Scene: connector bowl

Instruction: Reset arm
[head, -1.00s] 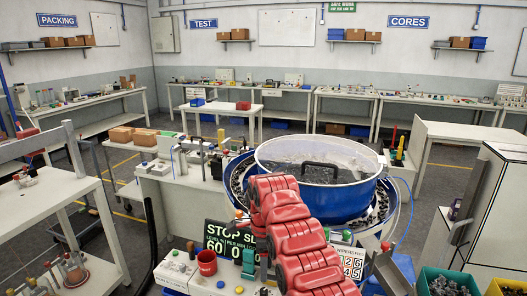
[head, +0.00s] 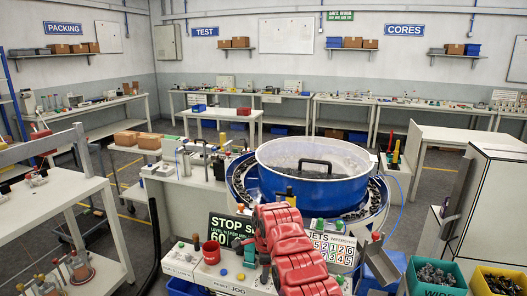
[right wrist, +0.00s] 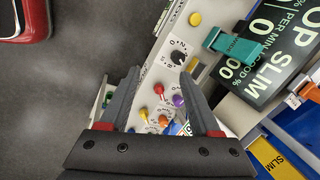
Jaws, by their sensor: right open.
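My right arm (head: 289,250), with red links, comes in from the bottom of the head view and ends in front of the blue bowl. In the right wrist view my right gripper (right wrist: 155,85) is open, its two dark fingers apart with nothing held between them. Beyond the fingers is a light control panel (right wrist: 160,82) with a dial and coloured knobs. I cannot tell whether the fingers touch it. The right gripper is not clearly visible in the head view. My left arm and gripper are not in view.
The large blue bowl (head: 318,191) with a black handle stands behind the arm. Teal (head: 436,281) and yellow (head: 499,282) bins are at lower right. Open floor shows beyond.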

